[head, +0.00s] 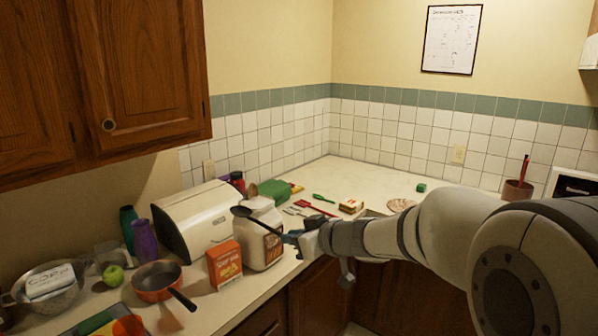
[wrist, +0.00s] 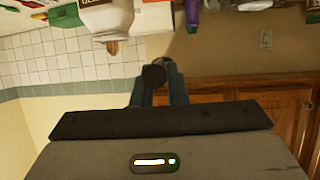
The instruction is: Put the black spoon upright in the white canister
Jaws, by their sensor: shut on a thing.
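The black spoon (head: 259,221) is held tilted, its bowl end up to the left in front of the upper part of the white canister. The white canister (head: 256,249) stands upright on the counter and has a brownish picture label. My gripper (head: 291,238) is shut on the spoon's lower right end, just right of the canister. In the wrist view, my gripper (wrist: 160,72) has a dark rounded end of the spoon (wrist: 154,76) between its fingers. Whether the spoon touches the canister cannot be told.
An orange-red box (head: 224,264) stands in front of the canister, and a cream bread box (head: 200,220) behind left. An orange pan (head: 157,281), green apple (head: 113,275) and colander (head: 50,293) crowd the left. The far counter is clearer.

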